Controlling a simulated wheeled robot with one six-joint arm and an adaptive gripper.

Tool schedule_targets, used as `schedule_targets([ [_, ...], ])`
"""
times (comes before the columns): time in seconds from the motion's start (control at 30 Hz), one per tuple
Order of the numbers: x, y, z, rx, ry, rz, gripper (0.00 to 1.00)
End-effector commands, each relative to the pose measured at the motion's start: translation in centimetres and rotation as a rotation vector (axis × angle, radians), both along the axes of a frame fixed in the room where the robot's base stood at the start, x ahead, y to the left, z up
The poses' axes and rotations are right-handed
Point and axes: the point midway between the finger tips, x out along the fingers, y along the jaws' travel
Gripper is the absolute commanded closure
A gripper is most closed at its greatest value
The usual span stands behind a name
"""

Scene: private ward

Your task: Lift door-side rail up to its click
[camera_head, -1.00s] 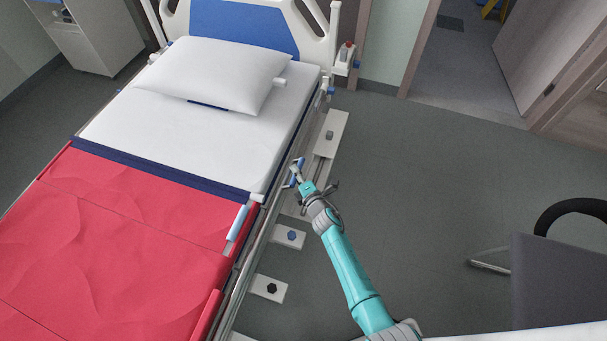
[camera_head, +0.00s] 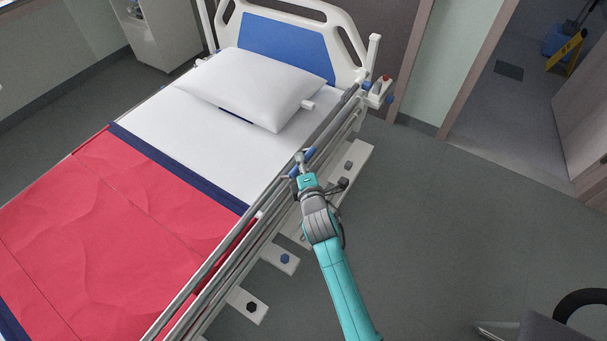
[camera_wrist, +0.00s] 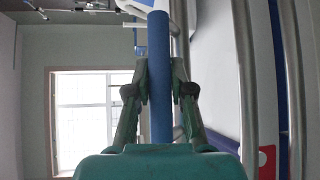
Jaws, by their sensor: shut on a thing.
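The door-side rail (camera_head: 330,122) is a set of long silver bars along the right edge of the bed (camera_head: 160,120). It stands above the mattress edge in the head view. A blue grip (camera_head: 308,156) sits on the rail near its middle. My gripper (camera_head: 301,168) is at this grip. In the wrist view, the blue grip (camera_wrist: 159,60) runs between the two fingers of my gripper (camera_wrist: 160,88), which are shut on it. Silver bars (camera_wrist: 245,80) run beside it there. The rail's latch is not clearly visible.
A white pillow (camera_head: 255,88) and red blanket (camera_head: 110,220) lie on the bed. Pale base plates (camera_head: 248,305) jut out below the rail. A dark chair (camera_head: 540,328) stands at the lower right.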

Motion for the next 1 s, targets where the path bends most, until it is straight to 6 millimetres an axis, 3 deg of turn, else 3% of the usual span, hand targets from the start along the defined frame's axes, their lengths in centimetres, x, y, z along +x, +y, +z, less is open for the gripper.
schedule_targets([
  [0.03, 0.3, 0.0, 2.1, 0.004, -0.019, 0.0, 1.0],
  [0.2, 0.3, -0.1, 5.9, 0.003, -0.021, 0.0, 1.0],
  [0.4, 0.2, -0.1, 8.8, 0.002, -0.017, -0.001, 1.0],
  [0.97, 0.2, -0.1, 10.1, 0.002, -0.021, 0.0, 1.0],
  [1.0, 0.2, -0.1, 10.1, 0.002, -0.021, 0.0, 0.68],
])
